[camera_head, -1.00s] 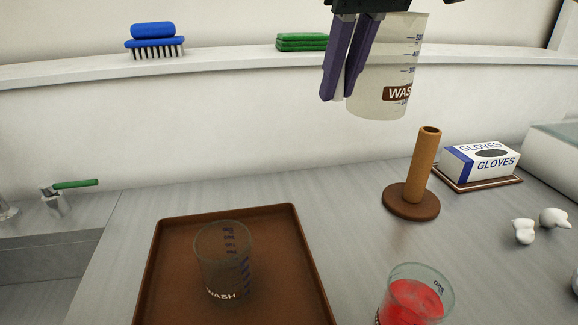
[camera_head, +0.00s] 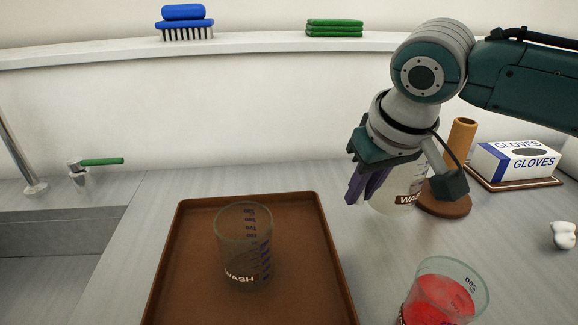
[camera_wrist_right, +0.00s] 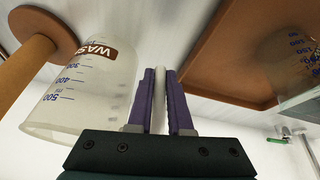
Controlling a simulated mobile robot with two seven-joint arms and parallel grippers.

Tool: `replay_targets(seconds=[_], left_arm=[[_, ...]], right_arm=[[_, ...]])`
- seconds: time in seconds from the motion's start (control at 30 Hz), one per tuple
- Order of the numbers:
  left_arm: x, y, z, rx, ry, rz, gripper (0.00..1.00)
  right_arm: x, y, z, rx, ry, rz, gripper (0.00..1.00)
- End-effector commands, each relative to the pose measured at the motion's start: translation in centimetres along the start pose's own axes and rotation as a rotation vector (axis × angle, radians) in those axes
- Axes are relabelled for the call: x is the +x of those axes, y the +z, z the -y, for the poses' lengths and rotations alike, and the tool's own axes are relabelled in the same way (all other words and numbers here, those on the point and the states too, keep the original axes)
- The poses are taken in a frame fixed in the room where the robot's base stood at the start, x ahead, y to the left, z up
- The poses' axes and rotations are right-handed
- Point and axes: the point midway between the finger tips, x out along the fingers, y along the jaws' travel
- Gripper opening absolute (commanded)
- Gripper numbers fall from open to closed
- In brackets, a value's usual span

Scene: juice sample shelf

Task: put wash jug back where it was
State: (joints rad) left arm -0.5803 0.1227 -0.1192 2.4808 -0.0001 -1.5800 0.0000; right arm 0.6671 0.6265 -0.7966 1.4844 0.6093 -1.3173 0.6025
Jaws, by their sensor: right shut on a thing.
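The wash jug (camera_head: 403,197), translucent white with a brown WASH label and blue scale marks, is in my right gripper. The right gripper's purple fingers (camera_head: 362,183) are shut on it at its left side; the jug looks upright, low over the counter between the tray and the wooden post. I cannot tell whether its base touches the counter. In the right wrist view the jug (camera_wrist_right: 85,82) is left of the fingers (camera_wrist_right: 158,85), which close on a pale strip, apparently its handle. My wrist hides its upper part in the head view. The left gripper is not in view.
A brown tray (camera_head: 180,265) holds a clear beaker (camera_head: 243,250) also marked WASH. A beaker of red liquid (camera_head: 440,300) stands front right. A wooden post (camera_head: 461,135) and glove box (camera_head: 515,160) are behind right. A shelf (camera_head: 260,43) holds a blue brush and green pads.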

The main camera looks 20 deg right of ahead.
Motion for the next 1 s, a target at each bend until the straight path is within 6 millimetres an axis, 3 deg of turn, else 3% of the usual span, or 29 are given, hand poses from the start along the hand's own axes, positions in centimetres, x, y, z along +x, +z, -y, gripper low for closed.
replay_targets(seconds=[0.1, 0.2, 0.6, 0.63, 0.9, 1.0], left_arm=[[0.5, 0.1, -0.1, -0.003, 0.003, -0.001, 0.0], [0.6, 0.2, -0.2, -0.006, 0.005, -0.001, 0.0], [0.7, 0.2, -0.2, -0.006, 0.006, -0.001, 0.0], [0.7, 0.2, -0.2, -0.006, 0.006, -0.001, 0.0], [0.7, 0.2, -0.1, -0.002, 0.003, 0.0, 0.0], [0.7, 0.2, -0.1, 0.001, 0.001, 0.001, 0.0]], right_arm=[[2.0, 0.9, 0.1, -0.001, 0.001, 0.003, 0.0], [2.8, 1.2, 0.2, -0.001, 0.001, 0.002, 0.0], [3.2, 1.4, 0.2, -0.001, 0.0, 0.001, 0.0], [3.2, 1.4, 0.2, 0.0, 0.0, 0.001, 0.19], [3.1, 1.3, 0.2, -0.001, 0.0, 0.001, 0.48], [3.1, 1.3, 0.2, -0.001, 0.0, 0.001, 0.48]])
